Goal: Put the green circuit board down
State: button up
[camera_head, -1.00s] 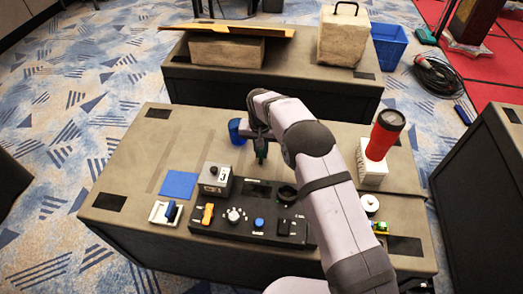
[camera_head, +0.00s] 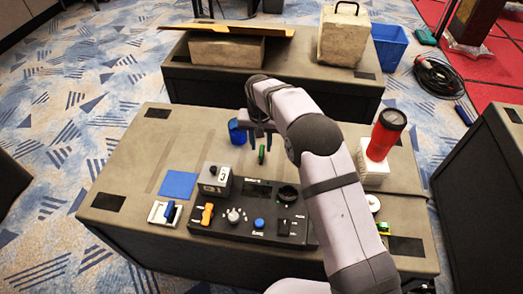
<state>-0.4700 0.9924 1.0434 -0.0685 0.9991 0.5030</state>
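The green circuit board (camera_head: 262,155) is a small upright sliver over the middle of the near table, behind the black control panel. My gripper (camera_head: 261,145) is just above and around it. Its two dark fingers stand apart on either side of the board, with a gap showing, so it looks open. The board is seen nearly edge-on. I cannot tell whether its lower edge touches the table (camera_head: 150,140).
The control panel (camera_head: 240,222) with knobs lies in front, beside a grey box (camera_head: 214,180) and a blue square (camera_head: 178,185). A blue cup (camera_head: 237,132) stands close left of my gripper. A red cylinder (camera_head: 387,133) on a white box (camera_head: 374,172) stands right.

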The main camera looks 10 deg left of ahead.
aim_at(262, 154)
notch_tip(262, 154, up, 8)
jog(key=s, duration=0.1)
jog(key=shift+f+b, duration=0.2)
jog(key=shift+b, duration=0.25)
jog(key=s+d+r, duration=0.1)
jog(key=s+d, duration=0.5)
jog(key=d, duration=0.2)
jog(key=s+d+r, duration=0.1)
jog(key=s+d, duration=0.4)
jog(key=d, duration=0.4)
jog(key=s+d+f, duration=0.2)
jog(key=s+d, duration=0.2)
jog(key=s, duration=0.5)
jog(key=s+d+f+g, duration=0.1)
jog(key=s+d, duration=0.3)
jog(key=s, duration=0.5)
jog(key=shift+s+f, duration=0.25)
jog(key=shift+f, duration=0.5)
